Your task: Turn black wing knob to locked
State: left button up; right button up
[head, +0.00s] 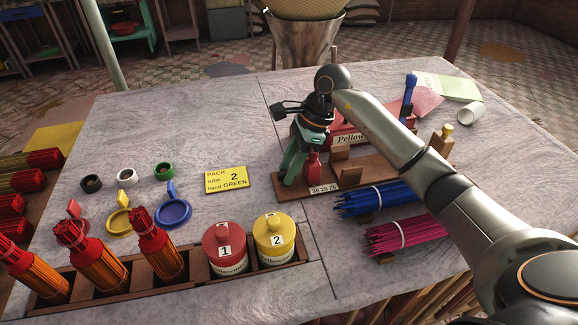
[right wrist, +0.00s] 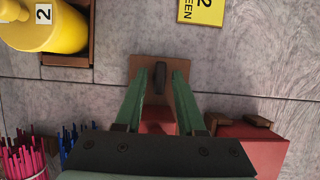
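The black wing knob (right wrist: 160,77) shows in the right wrist view as a dark narrow bar on a brown wooden plate (right wrist: 137,68), lengthwise up and down the picture. My right gripper (right wrist: 163,85) is open; its green fingers stand on either side of the knob, with a gap visible on each side. In the head view, my right gripper (head: 291,173) points down at the left end of the wooden extruder base (head: 350,180), beside a red part (head: 312,168). The knob cannot be made out there. My left gripper is not in view.
A red box lettered "Pellow..." (head: 350,138) stands behind the base. Blue sticks (head: 375,198) and magenta sticks (head: 405,236) lie in front. A yellow card (head: 227,180) lies to the left. Red jar 1 (head: 224,248) and yellow jar 2 (head: 274,240) stand in a wooden rack.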

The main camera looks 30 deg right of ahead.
jog(key=c, duration=0.4)
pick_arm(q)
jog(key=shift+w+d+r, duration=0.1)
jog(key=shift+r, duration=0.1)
pick_arm(e)
grip_shut()
